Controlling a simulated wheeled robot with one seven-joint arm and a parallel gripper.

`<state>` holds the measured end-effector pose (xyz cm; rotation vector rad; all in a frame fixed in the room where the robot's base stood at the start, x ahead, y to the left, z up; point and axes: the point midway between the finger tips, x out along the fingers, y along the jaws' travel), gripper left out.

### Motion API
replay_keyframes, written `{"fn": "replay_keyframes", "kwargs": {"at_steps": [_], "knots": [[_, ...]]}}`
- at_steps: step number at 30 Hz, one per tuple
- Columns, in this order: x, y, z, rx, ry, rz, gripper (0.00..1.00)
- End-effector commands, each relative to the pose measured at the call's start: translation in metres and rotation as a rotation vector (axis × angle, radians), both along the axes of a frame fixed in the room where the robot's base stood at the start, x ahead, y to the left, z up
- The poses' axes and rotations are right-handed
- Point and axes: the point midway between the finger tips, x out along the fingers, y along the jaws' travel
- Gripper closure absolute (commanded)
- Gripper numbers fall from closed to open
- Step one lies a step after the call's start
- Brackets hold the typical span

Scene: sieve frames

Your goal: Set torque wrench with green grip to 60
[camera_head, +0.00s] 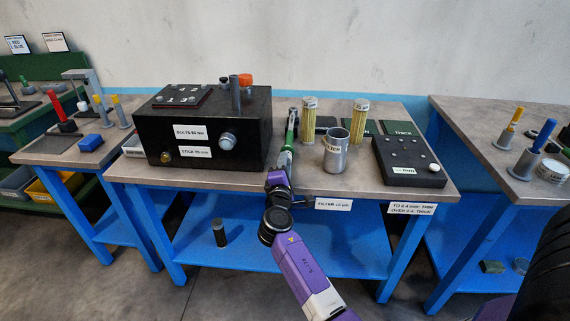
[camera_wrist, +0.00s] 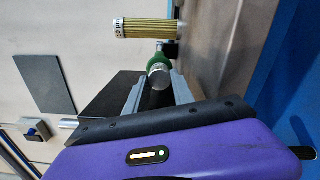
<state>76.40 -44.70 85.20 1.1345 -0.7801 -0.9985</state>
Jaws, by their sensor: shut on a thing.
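The torque wrench with the green grip (camera_head: 290,131) lies on the middle table, to the right of the black box, pointing away from me. My gripper (camera_head: 283,160) is at the wrench's near end, at the table's front. The green grip (camera_wrist: 167,62) and a round silvery end face show just beyond and between the fingers. I cannot read any scale or setting on the wrench.
A black box (camera_head: 190,140) with knobs stands close on the left. A metal cup (camera_head: 336,150), two yellow filters (camera_head: 308,119) (camera_head: 358,120) and a black panel (camera_head: 403,160) stand on the right. The wrist view shows one filter (camera_wrist: 150,28) near the grip.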

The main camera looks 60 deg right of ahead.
Motion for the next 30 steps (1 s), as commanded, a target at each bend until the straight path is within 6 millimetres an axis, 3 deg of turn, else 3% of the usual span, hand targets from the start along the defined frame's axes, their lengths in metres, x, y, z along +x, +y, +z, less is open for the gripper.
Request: {"fn": "replay_keyframes", "kwargs": {"at_steps": [8,9,12,23,30], "knots": [[0.001,0.001,-0.001,0.001,0.0,0.003,1.0],[0.001,0.001,-0.001,0.001,0.0,0.003,0.67],[0.001,0.001,-0.001,0.001,-0.001,0.003,0.48],[-0.001,0.003,0.0,0.001,-0.001,0.002,0.48],[-0.013,0.035,-0.002,0.001,0.001,0.005,0.48]]}}
